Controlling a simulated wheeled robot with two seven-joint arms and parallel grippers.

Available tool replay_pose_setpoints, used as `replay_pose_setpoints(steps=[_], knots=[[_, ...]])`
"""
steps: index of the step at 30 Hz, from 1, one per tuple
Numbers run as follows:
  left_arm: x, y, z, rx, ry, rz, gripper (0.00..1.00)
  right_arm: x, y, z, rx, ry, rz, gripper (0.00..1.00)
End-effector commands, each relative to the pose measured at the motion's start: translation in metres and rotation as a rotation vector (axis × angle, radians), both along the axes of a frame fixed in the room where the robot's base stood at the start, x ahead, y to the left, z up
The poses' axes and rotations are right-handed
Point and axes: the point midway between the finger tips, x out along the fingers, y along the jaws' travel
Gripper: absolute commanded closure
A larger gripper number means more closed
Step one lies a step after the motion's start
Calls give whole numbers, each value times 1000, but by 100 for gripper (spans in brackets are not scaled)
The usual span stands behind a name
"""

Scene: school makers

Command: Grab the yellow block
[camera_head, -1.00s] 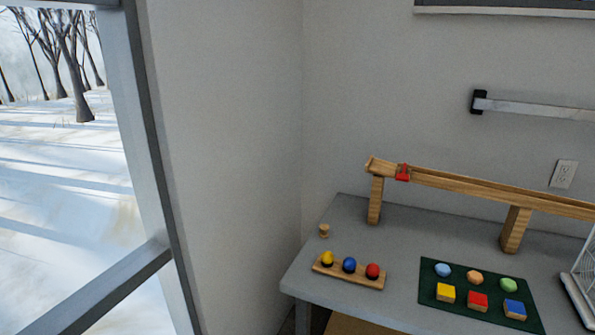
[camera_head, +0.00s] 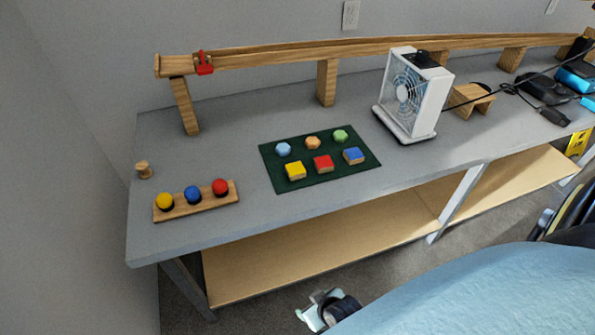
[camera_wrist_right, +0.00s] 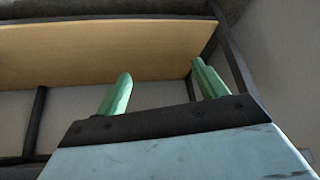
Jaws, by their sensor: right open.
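The yellow block (camera_head: 295,171) sits at the front left of a dark green mat (camera_head: 270,163) on the grey table. A red block (camera_head: 323,164) and a blue block (camera_head: 353,155) stand to its right in the same row. My right gripper (camera_head: 322,303) is low at the bottom of the head view, in front of and below the table, well apart from the block. In the right wrist view its two green fingers (camera_wrist_right: 160,88) are spread with nothing between them. My left gripper is not in view.
A wooden holder (camera_head: 222,203) with yellow, blue and red balls stands left of the mat. A white fan (camera_head: 430,95) stands right of it. A wooden ramp (camera_head: 280,54) runs along the back. A lower shelf (camera_head: 330,232) is under the table (camera_head: 200,235).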

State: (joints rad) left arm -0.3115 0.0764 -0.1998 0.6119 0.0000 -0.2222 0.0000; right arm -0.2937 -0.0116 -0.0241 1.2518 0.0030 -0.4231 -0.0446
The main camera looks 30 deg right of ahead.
Motion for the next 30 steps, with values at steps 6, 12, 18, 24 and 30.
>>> replay_pose_setpoints(steps=[6,12,18,24,30], knots=[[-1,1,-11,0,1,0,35,95,-31,121,-2,-265,-107,29],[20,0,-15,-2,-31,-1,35,133,-66,215,-24,-464,-198,29],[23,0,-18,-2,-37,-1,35,155,-97,267,-54,-634,-281,29],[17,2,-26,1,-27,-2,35,187,-106,256,-56,-646,-285,29],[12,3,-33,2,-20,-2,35,216,-113,243,-56,-643,-284,29]])
